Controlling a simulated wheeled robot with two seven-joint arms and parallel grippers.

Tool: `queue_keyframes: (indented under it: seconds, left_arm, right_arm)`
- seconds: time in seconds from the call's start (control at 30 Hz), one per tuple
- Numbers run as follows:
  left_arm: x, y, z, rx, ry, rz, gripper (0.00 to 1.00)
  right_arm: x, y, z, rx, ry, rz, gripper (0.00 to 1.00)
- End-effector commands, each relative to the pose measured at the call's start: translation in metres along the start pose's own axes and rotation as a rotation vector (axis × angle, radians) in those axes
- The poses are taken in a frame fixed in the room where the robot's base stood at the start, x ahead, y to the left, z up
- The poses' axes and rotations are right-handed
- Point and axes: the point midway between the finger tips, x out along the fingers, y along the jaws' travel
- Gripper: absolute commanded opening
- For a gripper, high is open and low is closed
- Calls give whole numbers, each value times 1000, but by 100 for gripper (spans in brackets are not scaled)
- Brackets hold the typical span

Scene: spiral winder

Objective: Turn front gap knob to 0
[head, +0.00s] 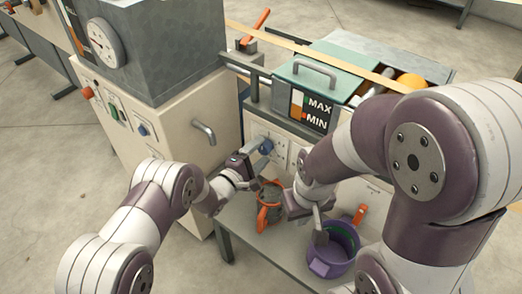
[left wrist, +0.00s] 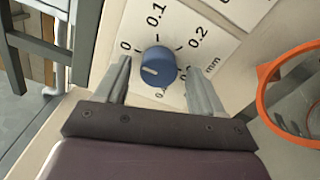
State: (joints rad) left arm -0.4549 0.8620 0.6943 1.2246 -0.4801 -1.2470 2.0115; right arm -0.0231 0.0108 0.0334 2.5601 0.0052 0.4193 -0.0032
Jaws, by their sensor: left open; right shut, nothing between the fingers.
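The blue gap knob (left wrist: 158,66) sits on a white dial plate (left wrist: 215,20) marked 0, 0.1, 0.2 and mm. Its white mark is on the left part of its face, pointing left and a little below the 0 label. In the head view the knob (head: 266,146) is on the machine's front panel. My left gripper (left wrist: 160,82) is open, with one finger on each side of the knob; I cannot tell if they touch it. It also shows in the head view (head: 258,158). My right gripper (head: 319,232) is shut and empty, by the purple bucket.
A purple bucket (head: 320,268) and an orange-rimmed container (head: 268,216) stand on the grey shelf (head: 258,245) below the panel. A grey handle (head: 204,132) sticks out left of the knob. A MAX/MIN gauge (head: 311,111) is above it.

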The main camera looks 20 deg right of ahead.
Motion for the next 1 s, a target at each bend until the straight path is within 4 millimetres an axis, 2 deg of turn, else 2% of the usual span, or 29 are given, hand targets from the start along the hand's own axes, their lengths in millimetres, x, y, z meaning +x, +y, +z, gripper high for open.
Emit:
queue_keyframes:
  seconds: [0.1, 0.3, 0.43, 0.6, 1.0]
  left_arm:
    - [-29, 4, 0, -3, 4, -3, 69]
    - [-83, 3, 0, -3, 4, -3, 69]
    - [-106, 2, 0, -2, 2, -2, 69]
    - [-116, 0, 0, -1, 1, -1, 69]
    - [-116, 0, 0, -1, 0, -1, 69]
  right_arm:
    - [-12, 0, -2, 0, 0, 0, 0]
    - [-23, 0, -3, 0, 0, 0, 0]
    - [-27, 0, -3, 0, 0, 0, 0]
    - [-27, 0, -3, 0, 0, 0, 0]
    - [-27, 0, -3, 0, 0, 0, 0]
